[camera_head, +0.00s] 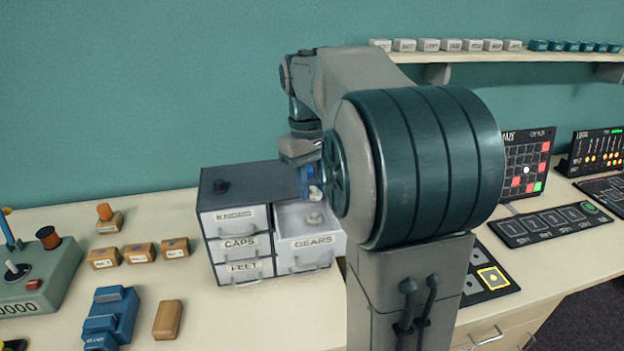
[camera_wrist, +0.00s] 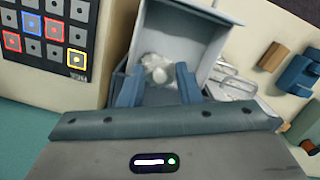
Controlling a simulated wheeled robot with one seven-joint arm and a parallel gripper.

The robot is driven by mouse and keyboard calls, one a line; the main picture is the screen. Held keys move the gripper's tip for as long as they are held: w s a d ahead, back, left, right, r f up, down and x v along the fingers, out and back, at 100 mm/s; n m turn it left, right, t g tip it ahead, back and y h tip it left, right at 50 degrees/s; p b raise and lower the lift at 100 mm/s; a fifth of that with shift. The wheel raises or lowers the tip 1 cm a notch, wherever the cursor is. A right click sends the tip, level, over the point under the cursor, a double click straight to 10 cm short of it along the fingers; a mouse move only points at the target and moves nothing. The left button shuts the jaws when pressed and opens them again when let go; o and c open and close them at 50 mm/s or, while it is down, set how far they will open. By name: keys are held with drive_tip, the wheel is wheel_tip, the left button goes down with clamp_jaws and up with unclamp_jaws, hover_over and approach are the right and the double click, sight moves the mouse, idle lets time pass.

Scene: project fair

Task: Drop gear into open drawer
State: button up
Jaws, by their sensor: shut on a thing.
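A small grey cabinet (camera_head: 238,190) stands on the bench, and its drawer labelled GEARS (camera_head: 311,247) is pulled open. My gripper (camera_head: 312,187) is above the open drawer, pointing down, shut on a small white gear (camera_head: 315,193). In the wrist view the gear (camera_wrist: 160,75) shows between the blue fingertips, with the drawer (camera_wrist: 190,35) below it. Another pale piece (camera_head: 315,219) appears to lie inside the drawer. My arm hides part of the cabinet's right side.
Drawers labelled CAPS (camera_head: 240,245) and FEET (camera_head: 243,268) are shut. Small brown boxes (camera_head: 140,253), a blue part (camera_head: 112,315) and a control box (camera_head: 40,280) lie to the left. Button panels (camera_head: 550,225) are at right.

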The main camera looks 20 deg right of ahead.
wheel_tip(320, 180, down, 2)
drive_tip(key=shift+f+b, duration=0.2)
drive_tip(key=shift+b, duration=0.5)
drive_tip(key=o, duration=1)
drive_tip(key=shift+r, duration=0.1)
drive_tip(key=r, duration=0.4)
drive_tip(key=w+r, duration=0.1)
drive_tip(key=r, duration=0.4)
drive_tip(key=r+p, duration=0.1)
drive_tip(key=r, duration=0.3)
drive_tip(key=shift+w+a+r, duration=0.15)
drive_tip(key=shift+w+r, duration=0.15)
